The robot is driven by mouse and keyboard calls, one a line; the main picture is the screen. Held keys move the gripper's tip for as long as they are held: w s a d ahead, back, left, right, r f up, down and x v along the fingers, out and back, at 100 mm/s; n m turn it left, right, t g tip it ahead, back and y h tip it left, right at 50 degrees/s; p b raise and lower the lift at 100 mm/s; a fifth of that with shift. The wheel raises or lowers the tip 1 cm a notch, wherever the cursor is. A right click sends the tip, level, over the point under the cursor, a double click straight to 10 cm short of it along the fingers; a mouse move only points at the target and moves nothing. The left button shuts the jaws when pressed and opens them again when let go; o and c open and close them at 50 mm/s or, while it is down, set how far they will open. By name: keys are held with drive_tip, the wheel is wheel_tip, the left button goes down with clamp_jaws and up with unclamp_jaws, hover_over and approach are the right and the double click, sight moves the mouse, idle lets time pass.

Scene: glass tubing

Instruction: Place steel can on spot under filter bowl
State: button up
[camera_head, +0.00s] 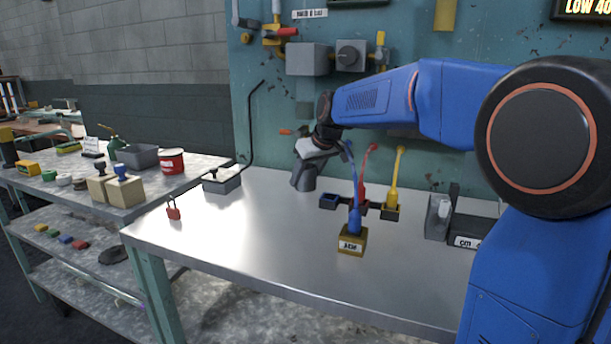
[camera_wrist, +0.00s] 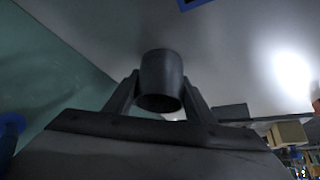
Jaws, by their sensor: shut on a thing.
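A dark grey steel can (camera_wrist: 161,73) is between the two fingers of my gripper (camera_wrist: 160,95) in the wrist view. The fingers press on it from both sides. In the head view my gripper (camera_head: 316,152) is over the back of the metal bench, and the grey can (camera_head: 303,180) shows just below it, close to the bench top. I cannot tell whether the can touches the bench. I cannot make out a filter bowl or a marked spot with certainty; my arm covers part of the wall.
Blue, red and yellow levers in small holders (camera_head: 357,205) stand right of the can. A brass labelled block (camera_head: 351,241) is in front of them. A grey box with a bent black rod (camera_head: 222,183) is at left. A red padlock (camera_head: 173,210) lies near the left edge.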

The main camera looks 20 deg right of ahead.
drive_tip(key=shift+f, duration=0.1)
drive_tip(key=o, duration=1.1)
drive_tip(key=v, duration=1.2)
